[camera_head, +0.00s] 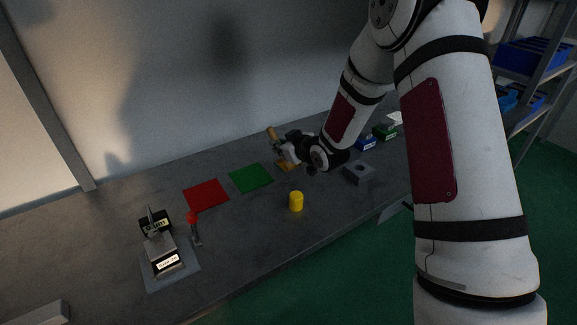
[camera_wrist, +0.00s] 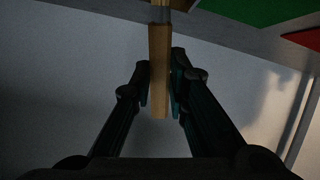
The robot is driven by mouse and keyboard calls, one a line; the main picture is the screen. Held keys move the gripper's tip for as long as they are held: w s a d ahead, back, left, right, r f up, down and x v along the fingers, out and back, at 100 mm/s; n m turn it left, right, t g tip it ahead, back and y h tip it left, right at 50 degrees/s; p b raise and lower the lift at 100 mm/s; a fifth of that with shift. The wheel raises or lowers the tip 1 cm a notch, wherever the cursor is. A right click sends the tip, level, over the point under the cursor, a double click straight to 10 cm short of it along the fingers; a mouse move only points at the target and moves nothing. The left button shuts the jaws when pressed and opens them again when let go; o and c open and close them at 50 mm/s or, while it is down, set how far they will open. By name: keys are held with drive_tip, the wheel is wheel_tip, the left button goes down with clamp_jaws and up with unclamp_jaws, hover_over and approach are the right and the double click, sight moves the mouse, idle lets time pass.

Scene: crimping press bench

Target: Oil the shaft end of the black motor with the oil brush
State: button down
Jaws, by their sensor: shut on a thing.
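My gripper (camera_head: 280,149) is over the back of the bench, right of the green mat. In the wrist view my gripper (camera_wrist: 160,88) is shut on the wooden handle of the oil brush (camera_wrist: 159,55). In the head view the tan handle end of the brush (camera_head: 271,132) sticks up above the fingers. I cannot make out a black motor for certain in either view.
A tan piece (camera_head: 289,166) lies under the gripper. A green mat (camera_head: 251,177), red mat (camera_head: 206,194), yellow cylinder (camera_head: 296,201) and grey block with a hole (camera_head: 359,174) are on the bench. The press (camera_head: 166,256) stands front left. Blue (camera_head: 366,143) and green (camera_head: 384,132) boxes stand right.

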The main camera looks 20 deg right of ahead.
drive_tip(key=shift+r, duration=0.1)
drive_tip(key=shift+r+p, duration=1.2)
drive_tip(key=shift+r, duration=1.6)
